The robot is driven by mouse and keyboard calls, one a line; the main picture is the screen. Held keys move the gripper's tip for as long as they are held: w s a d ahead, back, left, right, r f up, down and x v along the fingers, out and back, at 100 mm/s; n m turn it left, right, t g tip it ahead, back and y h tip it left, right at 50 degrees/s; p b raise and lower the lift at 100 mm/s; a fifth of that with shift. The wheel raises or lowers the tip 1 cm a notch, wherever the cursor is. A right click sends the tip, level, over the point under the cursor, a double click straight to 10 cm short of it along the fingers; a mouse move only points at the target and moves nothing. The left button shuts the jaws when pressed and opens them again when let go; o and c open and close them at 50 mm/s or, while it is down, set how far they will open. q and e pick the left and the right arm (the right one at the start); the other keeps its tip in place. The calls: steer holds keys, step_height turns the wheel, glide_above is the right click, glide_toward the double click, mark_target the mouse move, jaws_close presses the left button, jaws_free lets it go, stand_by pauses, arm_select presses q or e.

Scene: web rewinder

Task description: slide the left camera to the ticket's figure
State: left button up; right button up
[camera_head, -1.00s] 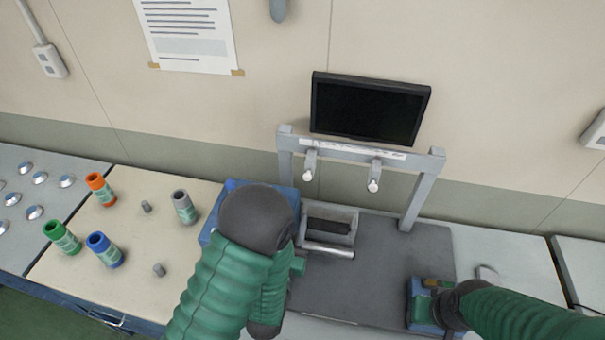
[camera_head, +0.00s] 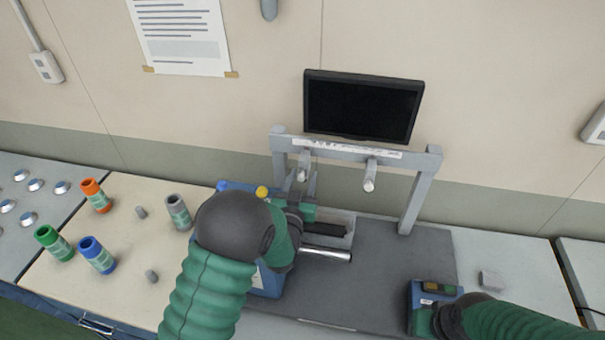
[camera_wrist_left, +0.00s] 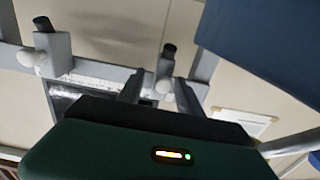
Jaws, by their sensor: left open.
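The left camera (camera_head: 303,167) is a small grey block with a white knob, hanging from the left part of the grey frame's crossbar (camera_head: 345,151). A white scale strip (camera_head: 360,151) runs along the bar; its marks are too small to read. My left gripper (camera_head: 306,186) is open just below the left camera. In the left wrist view, upside down, the fingers (camera_wrist_left: 163,90) stand either side of the left camera (camera_wrist_left: 165,68), with no clear contact. The right camera (camera_head: 370,176) hangs farther right. My right gripper is mostly hidden beside a blue control box (camera_head: 423,296). I cannot identify the ticket.
A dark monitor (camera_head: 363,106) is on the wall behind the frame. A printed sheet (camera_head: 180,35), unreadable, hangs at upper left. A metal roller (camera_head: 326,255) lies below my left gripper. Orange (camera_head: 96,196), green (camera_head: 54,243), blue (camera_head: 97,255) and grey (camera_head: 178,211) cores stand left.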

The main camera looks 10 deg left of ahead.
arm_select(q)
steer(key=shift+w+d, duration=0.15)
steer(key=shift+w, duration=0.25)
steer(key=shift+s+a, duration=0.15)
steer(key=shift+a, duration=0.35)
steer(key=shift+c, duration=1.3)
steer(key=shift+a, duration=0.1)
steer(key=shift+c, duration=1.2)
jaws_close()
steer(key=shift+d, duration=0.35)
arm_select(e)
steer(key=shift+s, duration=0.1)
arm_select(q)
steer(key=shift+a, duration=0.15)
arm_select(e)
steer(key=shift+a+r, duration=0.1)
steer(key=shift+a, duration=0.1)
